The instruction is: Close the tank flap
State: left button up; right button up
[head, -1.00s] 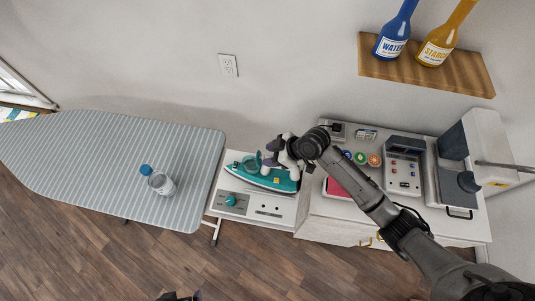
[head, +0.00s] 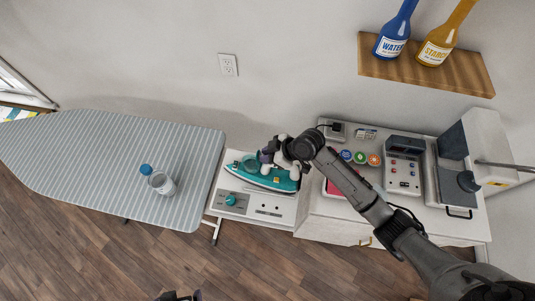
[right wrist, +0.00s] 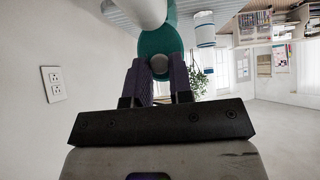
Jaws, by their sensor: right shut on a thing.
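The teal steam iron (head: 281,183) lies on the white stand beside the ironing board. My right gripper (head: 264,158) is over the iron's left part, where the tank flap is, and covers the flap in the head view. In the right wrist view, the purple fingers of my right gripper (right wrist: 160,72) are close together against the teal iron body (right wrist: 160,42). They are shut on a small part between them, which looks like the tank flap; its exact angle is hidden. A dark piece at the bottom edge of the head view may be part of my left gripper, and its jaws do not show.
The striped ironing board (head: 95,165) at the left holds a clear cup with a blue lid (head: 161,183). A teal knob (head: 230,200) is on the stand's front. Blue and yellow bottles stand on a wall shelf (head: 425,72).

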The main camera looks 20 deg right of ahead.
aim_at(259, 155)
grip_shut()
jog(key=shift+a+r+p, duration=0.1)
jog(key=shift+r+p, duration=0.1)
jog(key=shift+p, duration=0.2)
jog(key=g+h+p, duration=0.1)
jog(key=p, duration=0.1)
jog(key=w+a+h+p, duration=0.1)
jog(key=p, duration=0.1)
jog(key=a+r+g+h+p, duration=0.1)
jog(key=h+p, duration=0.1)
jog(key=p, duration=0.1)
jog(key=shift+w+a+g, duration=0.1)
jog(key=shift+w+g, duration=0.2)
jog(key=w+a+f+g+h+b, duration=0.1)
jog(key=g+h+b, duration=0.1)
jog(key=h, duration=0.1)
jog(key=a+f+g+h+b, duration=0.2)
jog(key=h+b, duration=0.1)
jog(key=w+a+f+g+h+b, duration=0.1)
jog(key=g+h+b, duration=0.1)
jog(key=h, duration=0.1)
jog(key=shift+w+a+f+b, duration=0.2)
jog(key=shift+w+b, duration=0.15)
jog(key=shift+b, duration=0.05)
jog(key=shift+h+b, duration=0.4)
jog(key=shift+b, duration=0.3)
